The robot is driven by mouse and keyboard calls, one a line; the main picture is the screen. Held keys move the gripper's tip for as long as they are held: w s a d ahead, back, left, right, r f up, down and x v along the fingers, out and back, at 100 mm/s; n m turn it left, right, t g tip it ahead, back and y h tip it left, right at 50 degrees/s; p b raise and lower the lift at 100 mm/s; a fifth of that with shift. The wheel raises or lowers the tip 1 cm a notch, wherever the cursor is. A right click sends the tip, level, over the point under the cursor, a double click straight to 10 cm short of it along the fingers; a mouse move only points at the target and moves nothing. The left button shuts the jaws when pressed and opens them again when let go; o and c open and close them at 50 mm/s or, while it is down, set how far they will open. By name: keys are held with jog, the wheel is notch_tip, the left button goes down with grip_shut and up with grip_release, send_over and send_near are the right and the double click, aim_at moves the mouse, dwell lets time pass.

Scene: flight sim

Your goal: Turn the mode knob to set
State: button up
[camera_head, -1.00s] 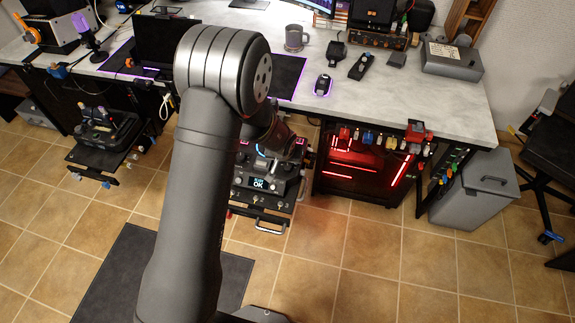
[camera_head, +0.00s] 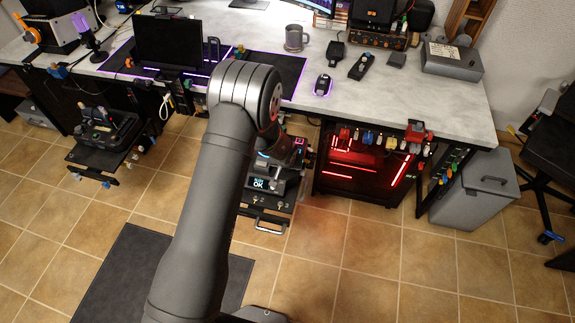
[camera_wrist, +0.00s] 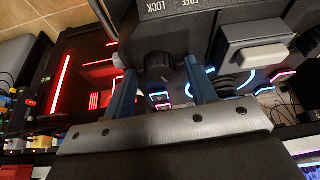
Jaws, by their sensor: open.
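In the wrist view, my gripper (camera_wrist: 159,67) is open, with one blue finger on each side of a dark knob (camera_wrist: 158,62). Whether the fingers touch the knob cannot be told. The words LOCK and FREE are printed on the panel (camera_wrist: 205,17) beyond it. No "set" label is readable, so I cannot confirm that this is the mode knob. In the head view, the control panel (camera_head: 283,203) sits on a low shelf under the desk, with a small lit display (camera_head: 258,184) reading OK. My arm hides the panel's left part and the knob.
A grey block-like lever (camera_wrist: 255,52) stands right of the knob in the wrist view. A red-lit computer case (camera_head: 355,172) stands right of the panel under the desk (camera_head: 430,95). A grey bin (camera_head: 475,190) is farther right.

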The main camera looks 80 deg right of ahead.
jog(key=c, duration=1)
jog(key=shift+m+g, duration=0.3)
jog(key=shift+m, duration=0.5)
jog(key=o, duration=1)
jog(key=shift+r, duration=0.1)
jog(key=v, duration=1.7)
jog(key=shift+r, duration=0.2)
